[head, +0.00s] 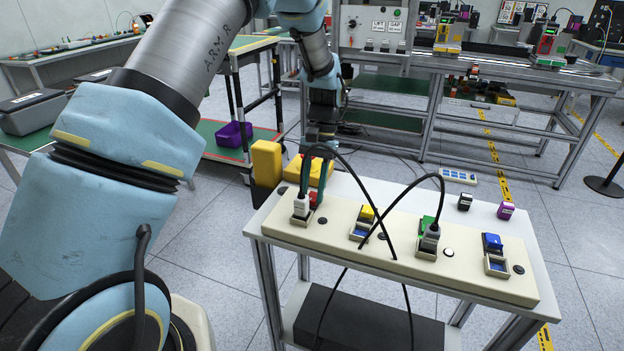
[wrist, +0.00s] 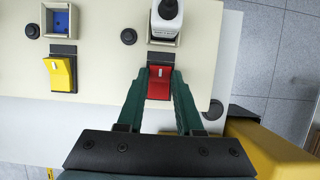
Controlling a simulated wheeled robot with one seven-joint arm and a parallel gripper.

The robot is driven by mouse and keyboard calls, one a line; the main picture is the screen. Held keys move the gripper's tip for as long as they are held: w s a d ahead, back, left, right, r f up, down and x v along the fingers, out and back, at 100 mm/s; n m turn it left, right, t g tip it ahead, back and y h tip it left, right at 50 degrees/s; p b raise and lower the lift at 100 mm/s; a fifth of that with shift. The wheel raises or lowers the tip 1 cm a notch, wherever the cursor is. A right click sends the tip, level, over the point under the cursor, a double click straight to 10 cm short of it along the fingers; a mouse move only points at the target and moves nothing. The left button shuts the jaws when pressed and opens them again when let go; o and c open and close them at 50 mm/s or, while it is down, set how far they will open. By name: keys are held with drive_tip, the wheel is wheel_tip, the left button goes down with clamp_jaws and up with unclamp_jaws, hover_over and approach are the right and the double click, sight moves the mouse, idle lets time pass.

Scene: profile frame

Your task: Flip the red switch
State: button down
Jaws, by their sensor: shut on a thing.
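The red switch (wrist: 159,83) sits on a beige panel (wrist: 100,55), just below a white plug in the wrist view. My gripper (wrist: 159,80) has its two dark green fingers on either side of the red switch and is shut on it. In the head view the red switch (head: 313,198) shows only in part behind the fingers. My gripper (head: 316,186) reaches down to the panel's left end there. The panel lies on a white-topped table.
The white plug (head: 301,205) and a dark grey plug (head: 431,237) sit in panel sockets, with black cables looping above. Yellow (head: 367,212), green (head: 425,223) and blue (head: 491,241) switches stand along the panel. Yellow blocks (head: 267,163) are beside the table's left end.

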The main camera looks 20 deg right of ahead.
drive_tip(key=shift+w+d+g+y+p, duration=0.15)
drive_tip(key=shift+d+g+y+p, duration=0.05)
drive_tip(key=shift+g+y+p, duration=0.35)
drive_tip(key=c, duration=0.6)
unclamp_jaws()
drive_tip(key=shift+o, duration=0.2)
drive_tip(key=b+v, duration=0.3)
drive_tip(key=v, duration=0.7)
drive_tip(key=shift+w+r, duration=0.25)
drive_tip(key=shift+r, duration=0.05)
drive_tip(key=shift+d, duration=0.15)
